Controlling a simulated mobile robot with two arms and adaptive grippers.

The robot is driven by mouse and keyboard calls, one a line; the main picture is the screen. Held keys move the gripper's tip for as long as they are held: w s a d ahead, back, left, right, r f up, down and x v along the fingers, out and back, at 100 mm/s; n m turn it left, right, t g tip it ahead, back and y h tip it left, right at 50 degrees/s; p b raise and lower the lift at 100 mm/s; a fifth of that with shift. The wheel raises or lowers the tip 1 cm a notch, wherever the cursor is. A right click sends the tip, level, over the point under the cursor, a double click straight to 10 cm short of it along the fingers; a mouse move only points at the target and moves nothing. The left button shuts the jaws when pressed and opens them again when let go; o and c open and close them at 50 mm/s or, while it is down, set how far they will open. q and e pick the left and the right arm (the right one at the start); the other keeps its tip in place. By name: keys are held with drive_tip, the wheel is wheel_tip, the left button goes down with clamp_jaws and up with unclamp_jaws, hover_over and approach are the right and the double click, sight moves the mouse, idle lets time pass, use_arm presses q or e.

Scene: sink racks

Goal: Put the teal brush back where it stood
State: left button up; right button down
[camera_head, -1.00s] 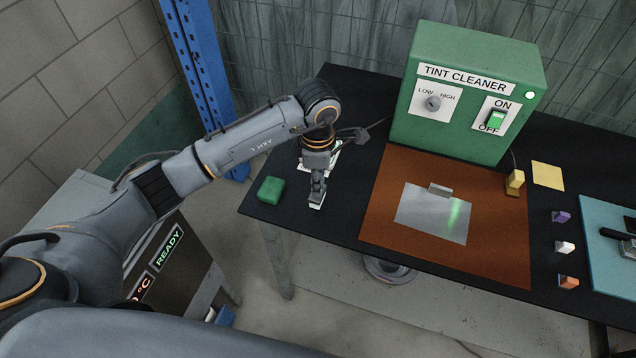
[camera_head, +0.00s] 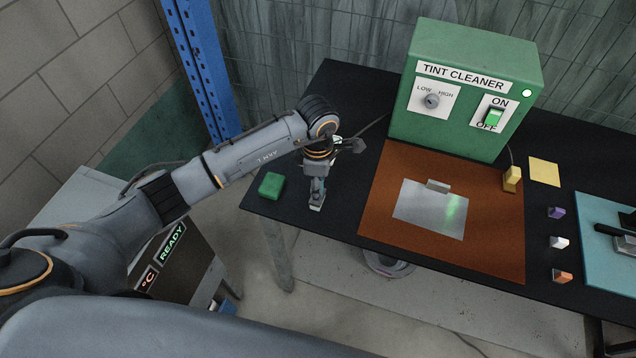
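I cannot make out a teal brush clearly in the head view. My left gripper (camera_head: 317,202) points down over the left part of the black table, to the right of a green block (camera_head: 271,185). Its fingers look close together, with a pale patch at the tips. A small teal tint shows beside the fingers, but I cannot tell whether it is the brush or part of the gripper. The wrist hides the table behind it. My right gripper is out of view.
A green TINT CLEANER box (camera_head: 468,90) stands at the back, with a brown mat (camera_head: 490,255) and grey plate (camera_head: 415,212) before it. Small coloured blocks, a yellow card (camera_head: 545,171) and a teal board (camera_head: 592,262) are at right. A cable runs behind my wrist.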

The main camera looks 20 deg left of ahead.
use_arm(q)
drive_tip(key=shift+r, duration=0.2)
drive_tip(key=shift+w+r, duration=0.1)
drive_tip(key=shift+r, duration=0.2)
wheel_tip(320, 180, up, 10)
drive_tip(key=b, duration=0.3)
drive_tip(key=shift+r+b, duration=0.25)
drive_tip(key=shift+b, duration=0.15)
drive_tip(key=shift+r, duration=0.4)
